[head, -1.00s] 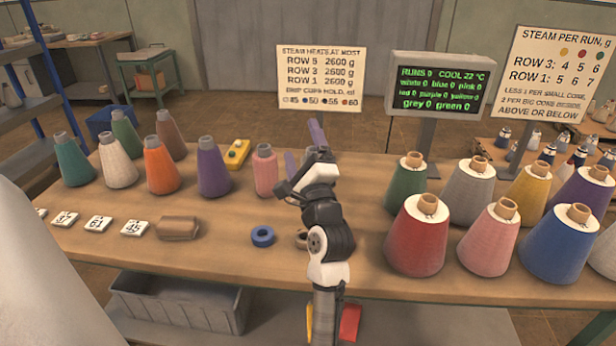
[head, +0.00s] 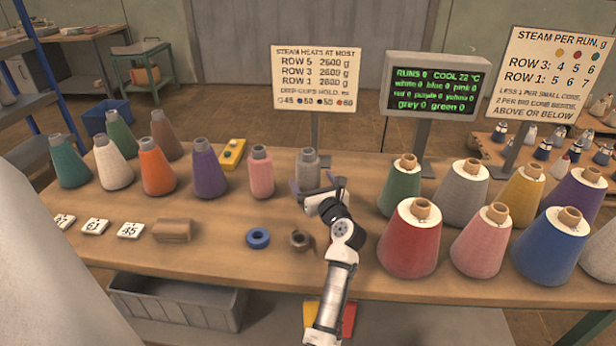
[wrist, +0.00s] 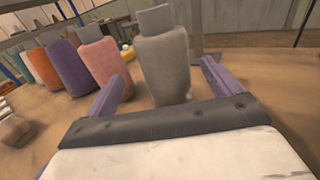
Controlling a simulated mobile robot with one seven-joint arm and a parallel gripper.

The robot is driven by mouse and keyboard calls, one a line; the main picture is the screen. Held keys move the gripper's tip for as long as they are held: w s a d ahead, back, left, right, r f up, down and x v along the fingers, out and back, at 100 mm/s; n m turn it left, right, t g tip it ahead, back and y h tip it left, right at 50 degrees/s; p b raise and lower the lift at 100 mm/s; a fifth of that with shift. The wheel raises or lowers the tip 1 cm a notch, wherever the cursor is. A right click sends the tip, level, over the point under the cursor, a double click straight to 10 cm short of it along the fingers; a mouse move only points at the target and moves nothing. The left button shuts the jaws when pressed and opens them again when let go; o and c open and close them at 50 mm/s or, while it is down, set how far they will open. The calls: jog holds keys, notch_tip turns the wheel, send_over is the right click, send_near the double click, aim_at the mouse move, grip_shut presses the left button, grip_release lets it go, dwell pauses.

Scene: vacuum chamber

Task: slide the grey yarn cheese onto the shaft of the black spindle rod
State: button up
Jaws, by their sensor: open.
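A small grey yarn package (head: 307,168), cone-shaped with a grey top, stands upright at the back middle of the table; it fills the middle of the wrist view (wrist: 165,65). I cannot tell whether it is the grey yarn cheese. A larger grey cone (head: 465,192) stands at the right. My gripper (head: 318,187) is open, its purple fingers pointing at the small grey package. In the wrist view that package shows between the spread fingers (wrist: 160,80); I cannot tell whether they reach around it. I cannot make out a black spindle rod in either view.
A pink cone (head: 260,174) stands just left of the grey package. Large cones, including a red one (head: 411,245), crowd the right. A blue ring (head: 257,238) and a brown ring (head: 301,241) lie in front. A screen (head: 437,88) stands behind.

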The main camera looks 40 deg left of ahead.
jog(key=shift+w+p+x, duration=0.15)
jog(key=shift+p+x, duration=0.2)
jog(key=shift+x, duration=1.1)
jog(key=shift+w+p+x, duration=0.15)
jog(key=shift+p+x, duration=0.15)
jog(key=shift+x, duration=1.2)
jog(key=shift+d, duration=0.2)
jog(key=c, duration=1.1)
jog(key=shift+c, duration=0.4)
jog(key=shift+r, duration=0.1)
